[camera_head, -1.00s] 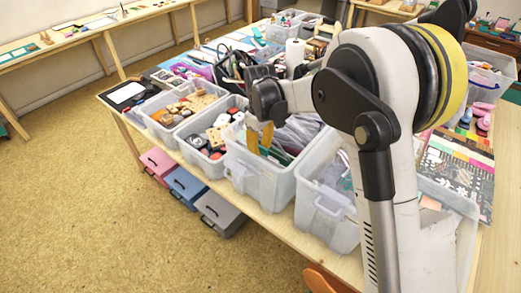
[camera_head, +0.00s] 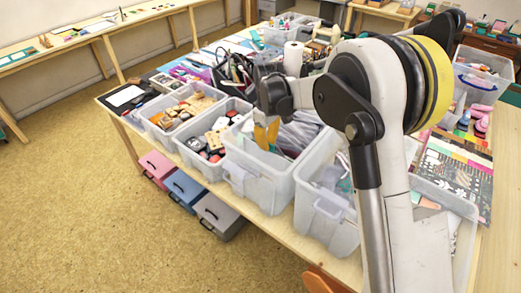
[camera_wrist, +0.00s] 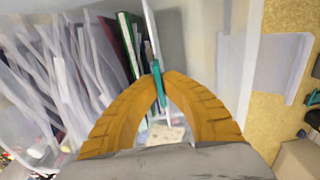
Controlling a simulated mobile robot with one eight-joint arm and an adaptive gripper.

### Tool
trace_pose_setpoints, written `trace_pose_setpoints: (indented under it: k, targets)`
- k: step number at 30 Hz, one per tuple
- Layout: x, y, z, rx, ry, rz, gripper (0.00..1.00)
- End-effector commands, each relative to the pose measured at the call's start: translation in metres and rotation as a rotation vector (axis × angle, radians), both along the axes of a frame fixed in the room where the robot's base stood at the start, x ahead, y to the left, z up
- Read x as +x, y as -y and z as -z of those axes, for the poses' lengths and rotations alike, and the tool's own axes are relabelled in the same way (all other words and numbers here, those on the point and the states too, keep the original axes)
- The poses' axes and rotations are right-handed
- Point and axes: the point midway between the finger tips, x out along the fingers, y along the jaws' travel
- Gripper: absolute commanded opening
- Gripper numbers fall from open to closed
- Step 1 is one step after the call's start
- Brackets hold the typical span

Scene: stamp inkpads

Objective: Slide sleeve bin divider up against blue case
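The sleeve bin (camera_head: 262,188) is a clear tub on the table, holding a pile of clear plastic sleeves (camera_head: 297,132), also in the wrist view (camera_wrist: 50,75). My gripper (camera_head: 266,146) reaches down into it. In the wrist view, the yellow fingertips (camera_wrist: 160,82) meet on a thin upright white-and-teal piece (camera_wrist: 150,35), seen edge-on, apparently the divider. Green and dark folder edges (camera_wrist: 128,45) stand just left of it, close to the sleeves. No blue case shows clearly inside the bin; a blue case (camera_head: 185,188) stands under the table.
Bins of stamps (camera_head: 178,112) and inkpads (camera_head: 213,140) stand left of the sleeve bin. Another clear bin (camera_head: 325,220) stands close on its right. In the wrist view, the bin wall (camera_wrist: 238,70) is right of my fingers, with bare space between.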

Motion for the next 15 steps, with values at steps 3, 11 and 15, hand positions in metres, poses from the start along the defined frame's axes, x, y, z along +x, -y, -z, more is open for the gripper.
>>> trace_pose_setpoints:
  k: [3, 11, 15]
  targets:
    - [0.0090, 0.0074, 0.0004, -0.001, 0.001, 0.001, 0.00]
    - [0.0087, 0.0073, 0.0004, -0.001, 0.001, 0.000, 0.14]
    - [0.0086, 0.0070, 0.0003, 0.000, 0.000, 0.000, 0.29]
